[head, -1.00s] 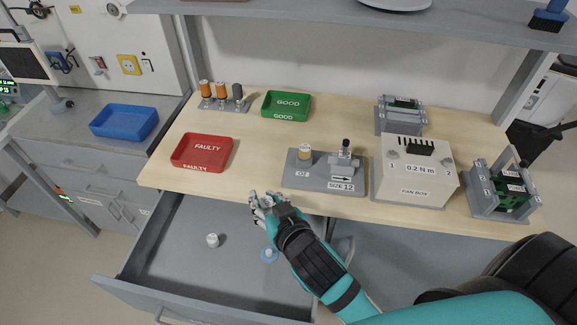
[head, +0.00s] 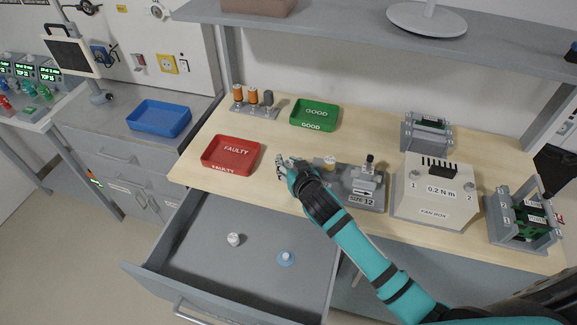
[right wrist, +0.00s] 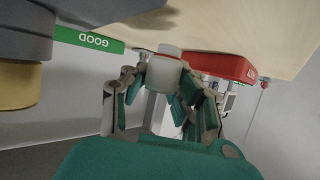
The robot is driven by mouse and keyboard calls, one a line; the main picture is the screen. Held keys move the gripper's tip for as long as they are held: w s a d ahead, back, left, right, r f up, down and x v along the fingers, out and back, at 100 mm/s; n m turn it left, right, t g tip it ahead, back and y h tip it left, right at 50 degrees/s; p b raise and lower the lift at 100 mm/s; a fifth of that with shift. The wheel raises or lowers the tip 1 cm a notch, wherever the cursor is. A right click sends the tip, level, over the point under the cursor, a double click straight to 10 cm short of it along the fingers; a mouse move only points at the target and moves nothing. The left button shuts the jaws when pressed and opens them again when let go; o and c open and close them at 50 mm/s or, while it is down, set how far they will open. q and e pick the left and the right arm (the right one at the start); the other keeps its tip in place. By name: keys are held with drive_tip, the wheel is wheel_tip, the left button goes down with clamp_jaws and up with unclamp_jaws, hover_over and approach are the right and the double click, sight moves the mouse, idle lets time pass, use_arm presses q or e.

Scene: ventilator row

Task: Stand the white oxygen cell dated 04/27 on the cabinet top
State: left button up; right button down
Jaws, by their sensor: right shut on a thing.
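My right gripper (head: 284,166) is over the front part of the wooden bench, right of the red tray. In the right wrist view its fingers (right wrist: 168,90) are shut on a white cylinder (right wrist: 162,74) with a red band at its end. No date is readable on it. A white round piece (head: 234,239) and a white piece with a blue base (head: 286,258) lie in the open drawer, their marks too small to read. The grey cabinet top (head: 192,132) is at the left and holds a blue tray. My left gripper is not in view.
The red FAULTY tray (head: 230,168) and green GOOD tray (head: 314,114) sit on the bench (head: 262,142). A grey SIZE 12 fixture (head: 340,192) and fan box (head: 435,190) stand to the right. The open drawer (head: 190,270) juts out in front. The blue tray (head: 159,118) leaves cabinet-top room around it.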

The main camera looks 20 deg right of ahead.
drive_tip(key=shift+f, duration=0.85)
drive_tip(key=shift+f, duration=0.1)
drive_tip(key=shift+f, duration=0.15)
drive_tip(key=c, duration=1.1)
unclamp_jaws()
drive_tip(key=shift+o, duration=0.2)
drive_tip(key=shift+s+r, duration=0.1)
drive_tip(key=shift+r, duration=0.15)
drive_tip(key=b+v, duration=0.1)
drive_tip(key=v, duration=1.1)
